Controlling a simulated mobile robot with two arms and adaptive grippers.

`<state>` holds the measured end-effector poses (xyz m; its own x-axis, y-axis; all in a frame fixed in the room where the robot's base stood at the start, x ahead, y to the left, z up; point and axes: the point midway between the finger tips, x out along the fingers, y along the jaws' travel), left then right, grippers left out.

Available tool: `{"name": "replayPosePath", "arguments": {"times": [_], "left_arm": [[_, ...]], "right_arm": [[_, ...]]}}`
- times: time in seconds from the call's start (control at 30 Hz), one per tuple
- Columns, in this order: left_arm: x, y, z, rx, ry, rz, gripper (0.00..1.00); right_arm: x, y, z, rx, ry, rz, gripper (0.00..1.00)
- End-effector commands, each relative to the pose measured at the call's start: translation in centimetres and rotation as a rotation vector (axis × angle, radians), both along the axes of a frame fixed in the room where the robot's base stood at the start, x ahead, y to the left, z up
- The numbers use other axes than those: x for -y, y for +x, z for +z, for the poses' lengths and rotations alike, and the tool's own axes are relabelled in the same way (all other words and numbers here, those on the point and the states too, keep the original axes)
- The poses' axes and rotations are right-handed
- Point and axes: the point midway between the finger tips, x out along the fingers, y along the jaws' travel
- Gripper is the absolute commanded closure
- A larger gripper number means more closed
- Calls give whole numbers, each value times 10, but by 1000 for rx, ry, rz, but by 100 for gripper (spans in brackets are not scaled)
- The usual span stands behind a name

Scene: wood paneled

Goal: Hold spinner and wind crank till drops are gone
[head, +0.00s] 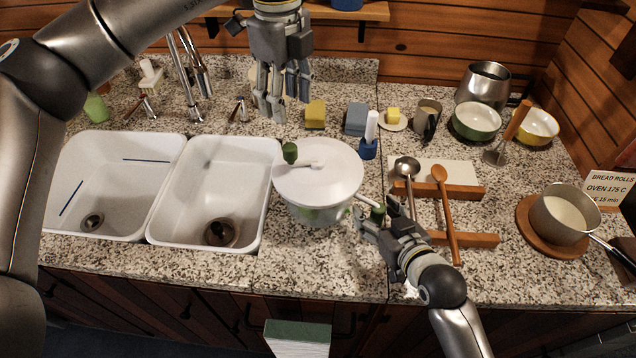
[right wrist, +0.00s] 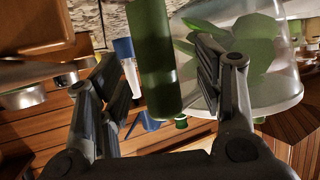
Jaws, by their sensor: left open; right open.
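The salad spinner (head: 325,187) stands on the counter right of the sinks, with a white lid and a clear bowl. Green leaves (right wrist: 262,50) show through its wall in the right wrist view. A crank with a green knob (head: 289,152) sits on the lid's left side. A side handle with a green grip (head: 378,214) sticks out to the lower right. My right gripper (head: 372,224) is open at this grip; in the right wrist view the green grip (right wrist: 155,55) stands between its spread fingers. My left gripper (head: 279,100) is open and empty, above and behind the spinner. Drops cannot be made out.
Two white sink basins (head: 212,180) lie left of the spinner. A blue brush (head: 369,142) stands close behind it. A ladle (head: 407,170) and a wooden spoon (head: 444,205) lie on wooden rests to the right. A saucepan (head: 563,215) stands further right.

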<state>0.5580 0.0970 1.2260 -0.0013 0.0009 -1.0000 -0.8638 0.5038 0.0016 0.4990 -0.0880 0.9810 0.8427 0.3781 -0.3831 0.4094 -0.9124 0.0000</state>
Motion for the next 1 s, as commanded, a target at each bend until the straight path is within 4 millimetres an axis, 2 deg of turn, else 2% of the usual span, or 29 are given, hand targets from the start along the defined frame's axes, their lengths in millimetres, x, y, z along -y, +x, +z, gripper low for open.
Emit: {"name": "replayPosePath", "arguments": {"times": [0.2, 0.4, 0.77, 1.0], "left_arm": [[0, 0, 0, 0, 0, 0, 49], [0, 0, 0, 0, 0, 0, 49], [0, 0, 0, 0, 0, 0, 49], [0, 0, 0, 0, 0, 0, 49]], "right_arm": [[0, 0, 0, 0, 0, 0, 40], [0, 0, 0, 0, 0, 0, 15], [0, -1, 0, 0, 0, 0, 15], [9, -21, 8, -1, -2, 0, 15]]}}
